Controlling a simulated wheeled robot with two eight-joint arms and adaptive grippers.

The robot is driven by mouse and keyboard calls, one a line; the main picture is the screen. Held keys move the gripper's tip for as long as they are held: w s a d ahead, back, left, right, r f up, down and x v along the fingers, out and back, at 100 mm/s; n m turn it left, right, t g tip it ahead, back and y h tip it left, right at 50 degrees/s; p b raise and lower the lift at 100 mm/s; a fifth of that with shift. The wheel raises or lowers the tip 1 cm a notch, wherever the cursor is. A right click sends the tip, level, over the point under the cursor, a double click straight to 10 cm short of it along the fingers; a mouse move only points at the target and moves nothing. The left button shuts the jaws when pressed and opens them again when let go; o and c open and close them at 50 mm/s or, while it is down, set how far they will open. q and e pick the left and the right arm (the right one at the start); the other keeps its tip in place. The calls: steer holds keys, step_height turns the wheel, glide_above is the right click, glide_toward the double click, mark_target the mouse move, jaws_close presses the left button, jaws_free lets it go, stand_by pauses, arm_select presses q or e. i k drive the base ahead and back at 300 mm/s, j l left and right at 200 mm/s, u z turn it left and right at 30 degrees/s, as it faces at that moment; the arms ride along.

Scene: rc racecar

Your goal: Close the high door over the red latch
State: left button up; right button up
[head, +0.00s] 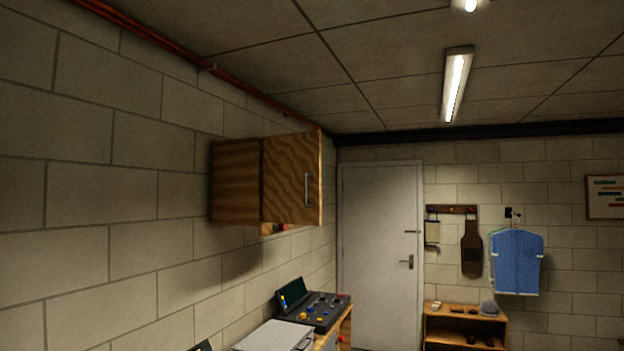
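A wooden wall cabinet (236,180) hangs high on the left block wall in the head view. Its door (284,180) carries a grey vertical bar handle (307,189) near its right edge. The door appears swung out from the cabinet, with its outer face toward me, and it hides the cabinet's inside. A small red part, perhaps the red latch (284,227), shows just below the door's lower edge; most of it is hidden. Neither of my grippers is in view.
Below the cabinet, a bench holds a dark control box with coloured knobs (318,311) and a light flat-topped object (273,337). A white room door (380,250) stands at the back. A low wooden shelf (465,324) and a hanging blue garment (517,262) are to the right.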

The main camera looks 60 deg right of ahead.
mark_target(291, 192)
steer(key=z, duration=1.9)
